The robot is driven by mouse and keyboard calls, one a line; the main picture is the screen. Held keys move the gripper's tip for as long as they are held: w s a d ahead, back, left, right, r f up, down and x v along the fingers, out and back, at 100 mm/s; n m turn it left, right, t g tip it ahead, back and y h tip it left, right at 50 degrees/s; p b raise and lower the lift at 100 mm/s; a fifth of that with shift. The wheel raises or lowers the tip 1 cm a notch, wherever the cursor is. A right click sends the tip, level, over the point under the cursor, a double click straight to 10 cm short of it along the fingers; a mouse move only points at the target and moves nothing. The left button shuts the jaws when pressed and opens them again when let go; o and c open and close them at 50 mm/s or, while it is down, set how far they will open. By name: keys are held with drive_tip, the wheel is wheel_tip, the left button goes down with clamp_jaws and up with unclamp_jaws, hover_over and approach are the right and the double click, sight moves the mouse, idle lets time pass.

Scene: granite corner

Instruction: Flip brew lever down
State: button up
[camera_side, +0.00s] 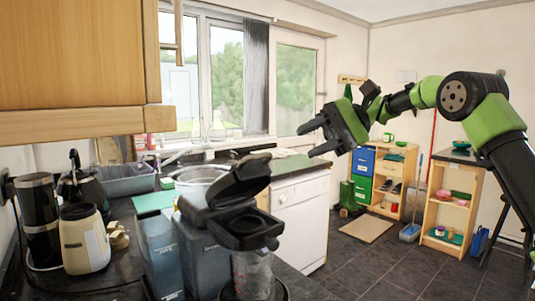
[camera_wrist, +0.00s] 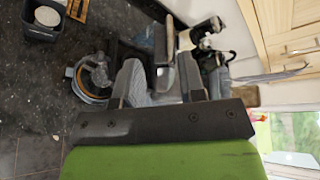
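The coffee machine (camera_side: 200,255) stands on the dark counter in the side view, with a grey-blue body and a black head. Its black hinged lever and lid part (camera_side: 240,181) is raised and tilted up above the head. A clear cup (camera_side: 252,272) is under the head. My gripper (camera_side: 313,139) is open and empty, to the right of and above the raised lever, with a clear gap between them in the picture. In the wrist view my fingers (camera_wrist: 160,82) are apart, with dark machine parts beyond them; which part is the lever is hard to tell there.
A wooden cupboard (camera_side: 75,55) hangs over the counter at left. The air between my gripper and the lever looks free.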

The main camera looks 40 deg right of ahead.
sight(265, 154)
drive_tip(key=shift+y, duration=0.6)
drive_tip(key=x, duration=0.3)
drive_tip(key=w+x, duration=0.1)
drive_tip(key=x, duration=0.5)
drive_tip(key=shift+w+d+f, duration=0.3)
drive_tip(key=shift+w+d, duration=0.05)
drive_tip(key=shift+d, duration=0.05)
clamp_jaws()
